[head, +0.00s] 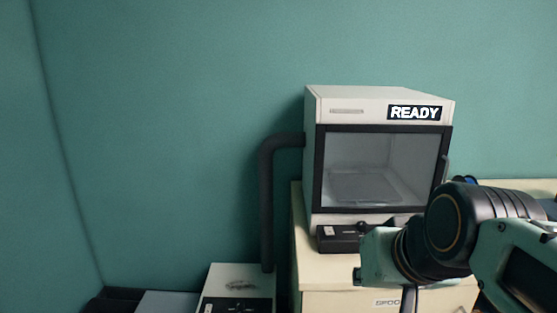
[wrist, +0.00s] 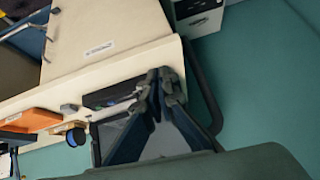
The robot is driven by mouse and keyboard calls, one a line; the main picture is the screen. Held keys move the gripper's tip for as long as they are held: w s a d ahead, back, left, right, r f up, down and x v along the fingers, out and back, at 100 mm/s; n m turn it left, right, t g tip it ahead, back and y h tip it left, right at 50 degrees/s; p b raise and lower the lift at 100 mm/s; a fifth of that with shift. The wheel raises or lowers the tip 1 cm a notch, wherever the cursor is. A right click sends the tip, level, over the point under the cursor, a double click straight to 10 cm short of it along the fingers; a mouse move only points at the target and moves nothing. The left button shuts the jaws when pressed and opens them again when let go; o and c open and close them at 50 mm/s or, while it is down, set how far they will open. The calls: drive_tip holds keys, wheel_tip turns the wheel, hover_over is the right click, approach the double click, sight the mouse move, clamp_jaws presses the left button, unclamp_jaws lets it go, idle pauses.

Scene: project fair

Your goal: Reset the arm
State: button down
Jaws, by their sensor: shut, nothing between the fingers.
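My arm reaches in from the right edge of the head view, in front of the bench. My gripper (wrist: 164,76) shows in the wrist view with its two dark fingers together at the tips and nothing between them. In that view it appears over the bench edge, in front of the white machine. In the head view the gripper fingers cannot be made out clearly; the wrist part of the arm covers the lower right of the machine's front.
A white machine (head: 380,101) with a shut glass door and a READY sign stands on a cream bench (head: 330,272). A dark hose (head: 266,205) runs down to a low white box (head: 222,275). An orange tray (wrist: 35,119) and a spool (wrist: 76,136) lie on the bench.

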drive_tip(key=s+f+g, duration=0.2)
drive_tip(key=s+f, duration=0.2)
drive_tip(key=s, duration=0.2)
wheel_tip(320, 180, up, 12)
drive_tip(key=p, duration=1.2)
drive_tip(key=shift+d+h+p, duration=0.15)
drive_tip(key=shift+h+p, duration=0.15)
drive_tip(key=shift+h, duration=0.1)
drive_tip(key=c, duration=2.7)
unclamp_jaws()
drive_tip(key=shift+f, duration=0.15)
